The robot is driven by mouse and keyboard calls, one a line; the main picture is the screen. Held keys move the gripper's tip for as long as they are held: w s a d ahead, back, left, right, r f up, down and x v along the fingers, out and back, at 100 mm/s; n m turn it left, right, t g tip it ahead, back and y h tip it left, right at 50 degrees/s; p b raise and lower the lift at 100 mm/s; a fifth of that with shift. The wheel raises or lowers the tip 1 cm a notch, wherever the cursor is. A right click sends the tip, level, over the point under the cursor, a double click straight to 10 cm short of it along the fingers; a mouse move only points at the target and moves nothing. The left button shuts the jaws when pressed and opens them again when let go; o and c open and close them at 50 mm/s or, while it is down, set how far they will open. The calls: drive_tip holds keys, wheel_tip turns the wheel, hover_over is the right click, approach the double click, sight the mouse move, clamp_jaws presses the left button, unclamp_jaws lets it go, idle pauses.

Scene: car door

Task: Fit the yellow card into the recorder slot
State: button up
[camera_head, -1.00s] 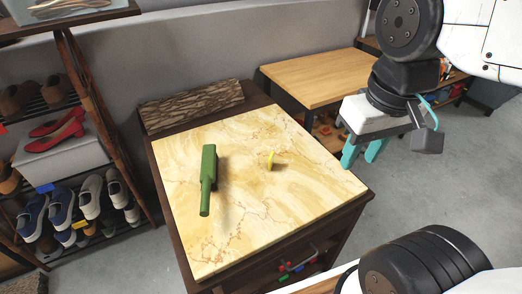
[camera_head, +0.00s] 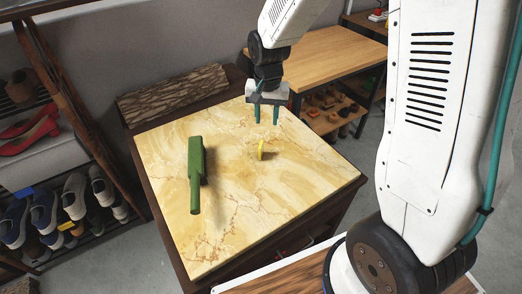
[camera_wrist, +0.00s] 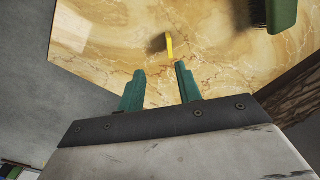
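The yellow card (camera_head: 261,150) stands on edge on the marble-patterned tabletop (camera_head: 230,225), right of the green recorder (camera_head: 196,170). In the wrist view the card (camera_wrist: 169,46) is a thin upright strip just beyond my fingertips.
A bark-textured block (camera_head: 172,92) lies along the table's back edge. A wooden table (camera_head: 335,68) with a lower shelf of small items stands behind to the right. A shoe rack (camera_head: 60,190) stands at the left. The front of the tabletop is clear.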

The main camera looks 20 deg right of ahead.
drive_tip(key=m, duration=0.1)
hover_over(261, 144)
drive_tip(key=f, duration=0.6)
drive_tip(key=shift+w+d+f, duration=0.2)
drive_tip(key=shift+w+f, duration=0.05)
drive_tip(key=shift+f, duration=0.1)
drive_tip(key=f, duration=0.7)
drive_tip(key=shift+s+a+f, duration=0.15)
drive_tip(key=shift+s+a, duration=0.05)
clamp_jaws()
